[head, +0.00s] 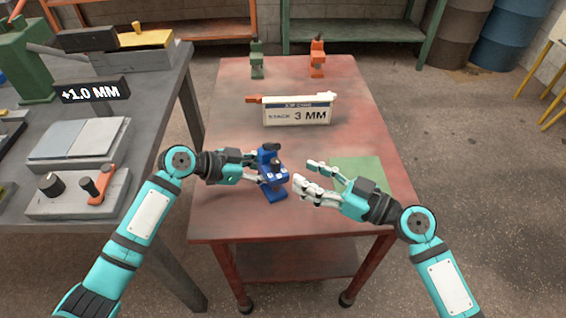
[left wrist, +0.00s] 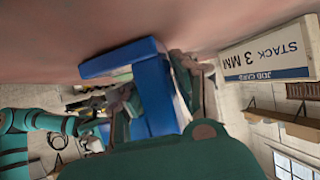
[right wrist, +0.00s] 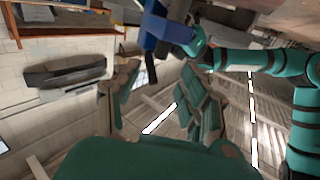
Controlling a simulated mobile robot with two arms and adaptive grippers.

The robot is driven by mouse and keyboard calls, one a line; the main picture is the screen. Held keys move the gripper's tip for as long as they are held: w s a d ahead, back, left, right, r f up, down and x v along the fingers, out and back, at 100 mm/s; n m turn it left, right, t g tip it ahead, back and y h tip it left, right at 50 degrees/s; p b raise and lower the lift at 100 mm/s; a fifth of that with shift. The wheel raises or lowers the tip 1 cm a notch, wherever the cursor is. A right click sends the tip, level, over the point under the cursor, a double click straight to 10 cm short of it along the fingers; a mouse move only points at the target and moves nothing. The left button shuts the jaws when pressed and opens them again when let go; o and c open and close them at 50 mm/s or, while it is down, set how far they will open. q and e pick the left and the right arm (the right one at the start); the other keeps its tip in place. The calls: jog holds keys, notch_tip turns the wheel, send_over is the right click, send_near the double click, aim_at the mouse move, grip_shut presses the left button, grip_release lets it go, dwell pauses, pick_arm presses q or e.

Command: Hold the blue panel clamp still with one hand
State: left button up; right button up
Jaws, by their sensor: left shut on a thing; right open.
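The blue panel clamp (head: 272,176) stands upright on the red table, left of the green mat. My left gripper (head: 256,168) is shut on the clamp from its left side. In the left wrist view the blue clamp (left wrist: 154,95) sits between the fingers, and its foot is against the red tabletop. My right gripper (head: 306,177) is open and empty, just right of the clamp and apart from it. In the right wrist view the clamp (right wrist: 152,30) shows at the top, beyond the open fingers. The clamp's left side is partly hidden by my left fingers.
A "STACK 3 MM" job card block (head: 297,110) stands behind the clamp. A green clamp (head: 257,60) and an orange clamp (head: 317,58) stand at the table's far end. The green mat (head: 357,168) lies at right. A grey bench (head: 140,75) with tools is at left.

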aim_at(283, 173)
jog(key=x, duration=0.6)
jog(key=shift+w+a, duration=0.2)
jog(key=shift+a, duration=0.15)
grip_shut()
